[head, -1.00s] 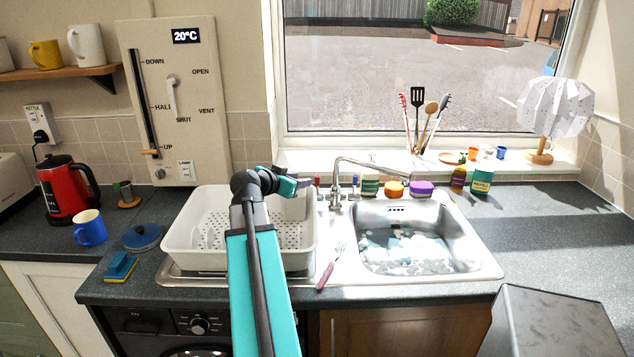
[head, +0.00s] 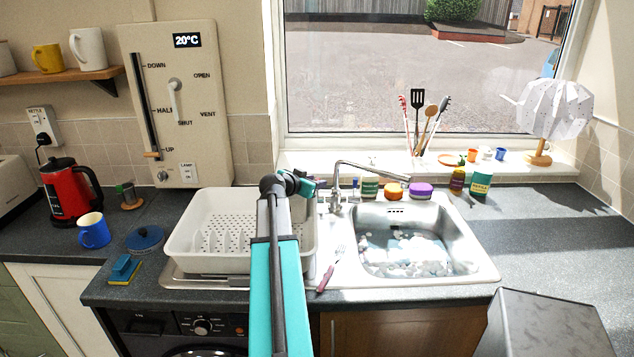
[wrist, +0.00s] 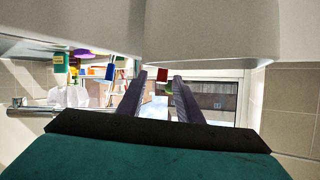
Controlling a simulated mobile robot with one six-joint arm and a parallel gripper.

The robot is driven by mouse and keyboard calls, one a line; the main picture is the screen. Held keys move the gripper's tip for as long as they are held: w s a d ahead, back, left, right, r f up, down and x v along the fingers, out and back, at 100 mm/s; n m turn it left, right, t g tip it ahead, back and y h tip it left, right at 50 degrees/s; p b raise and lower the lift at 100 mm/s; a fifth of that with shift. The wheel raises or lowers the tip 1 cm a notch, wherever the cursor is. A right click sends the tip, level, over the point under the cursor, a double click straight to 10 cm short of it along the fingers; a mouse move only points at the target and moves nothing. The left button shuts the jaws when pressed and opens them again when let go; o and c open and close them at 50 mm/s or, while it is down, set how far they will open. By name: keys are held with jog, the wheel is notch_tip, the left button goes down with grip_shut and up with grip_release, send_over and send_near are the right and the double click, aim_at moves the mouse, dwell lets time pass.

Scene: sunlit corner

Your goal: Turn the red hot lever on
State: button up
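The sink tap (head: 338,190) stands behind the sink, its spout reaching right. Its blue lever (head: 354,186) shows upright in the head view and also in the wrist view (wrist: 110,71). The red hot lever (wrist: 161,74) shows in the wrist view, roughly between and just beyond my fingertips. In the head view my gripper covers the red lever. My gripper (head: 312,186) is just left of the tap, with a clear gap between its two fingers in the wrist view (wrist: 160,82). I cannot tell whether a finger touches the lever.
A white dish rack (head: 195,250) stands left of and below my arm. The sink (head: 465,215) holds foamy water. Sponges and bottles, including a green-labelled one (head: 480,185), line the back. A fork (head: 330,270) lies beside the sink. Free worktop (head: 560,240) lies right.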

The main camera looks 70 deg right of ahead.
jog(key=shift+p+x, duration=0.35)
jog(key=shift+x, duration=1.3)
